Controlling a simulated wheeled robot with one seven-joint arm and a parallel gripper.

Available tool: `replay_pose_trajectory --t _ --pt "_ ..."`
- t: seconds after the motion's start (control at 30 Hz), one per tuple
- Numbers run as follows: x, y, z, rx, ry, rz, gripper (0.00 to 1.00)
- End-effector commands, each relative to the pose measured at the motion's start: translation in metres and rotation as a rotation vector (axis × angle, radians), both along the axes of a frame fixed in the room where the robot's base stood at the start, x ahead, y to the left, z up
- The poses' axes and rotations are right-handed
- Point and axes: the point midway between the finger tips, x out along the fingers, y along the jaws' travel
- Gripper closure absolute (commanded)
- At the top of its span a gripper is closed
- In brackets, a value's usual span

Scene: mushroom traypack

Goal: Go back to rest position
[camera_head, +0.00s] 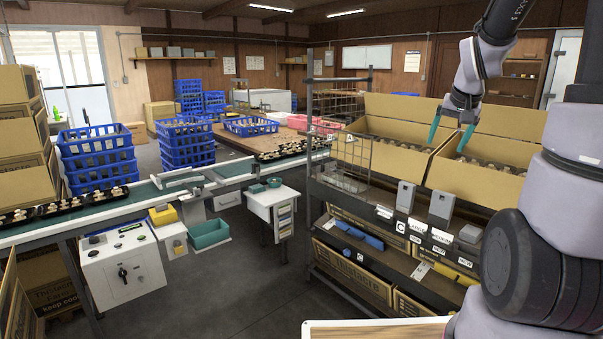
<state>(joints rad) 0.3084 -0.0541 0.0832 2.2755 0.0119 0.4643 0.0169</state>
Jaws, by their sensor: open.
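My gripper (450,137) shows at the upper right in the head view, with two teal fingers spread apart and pointing down. Nothing shows between the fingers. It hangs over the open cardboard boxes on the rack, near the wall between the left box (385,152) and the right box (487,183). Mushrooms lie inside both boxes. Whether the fingertips touch anything cannot be told from this view. My arm reaches in from the right side.
A metal rack (340,192) with labels and more boxes below stands under the open boxes. A conveyor (145,191) with black trays of mushrooms runs along the left. Blue crates (97,158) stand behind it. Floor in the middle is clear.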

Motion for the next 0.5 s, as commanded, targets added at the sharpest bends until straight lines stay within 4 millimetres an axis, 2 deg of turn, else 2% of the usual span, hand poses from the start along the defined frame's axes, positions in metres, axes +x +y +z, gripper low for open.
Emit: replay_pose_trajectory --t 0.03,0.2,0.4,0.5 --pt "-0.016 0.017 0.019 0.005 -0.018 0.015 0.17" --pt "-0.077 0.064 0.063 0.050 -0.052 0.055 0.17" --pt "-0.150 0.106 0.090 0.119 -0.086 0.111 0.17" --pt "-0.177 0.119 0.095 0.149 -0.095 0.133 0.17"
